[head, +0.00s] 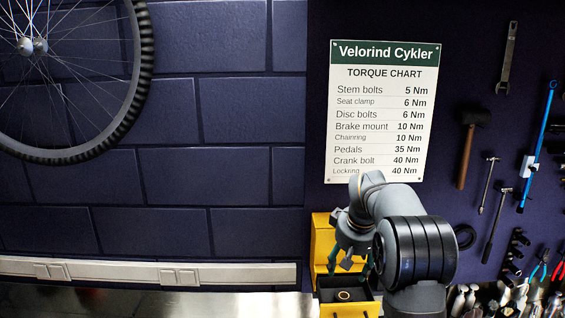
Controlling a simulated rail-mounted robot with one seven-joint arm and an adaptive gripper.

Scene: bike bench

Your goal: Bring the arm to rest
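My arm (415,250) reaches up from the lower right and bends over to the left. My gripper (350,268) hangs from its end, pointing down, in front of a yellow drawer cabinet. Its fingers look spread apart, with nothing clearly seen between them. It is above an open yellow drawer (350,310) with a dark inside. A small gold-coloured ring (344,295) lies in that drawer, below the gripper and apart from it. My arm and gripper hide part of the cabinet.
The yellow cabinet (322,240) stands against the wall. A torque chart (383,110) hangs above my arm. A mallet (467,150), wrenches and other tools hang at right. A bike wheel (130,100) is at upper left. The bench top (200,305) at left looks clear.

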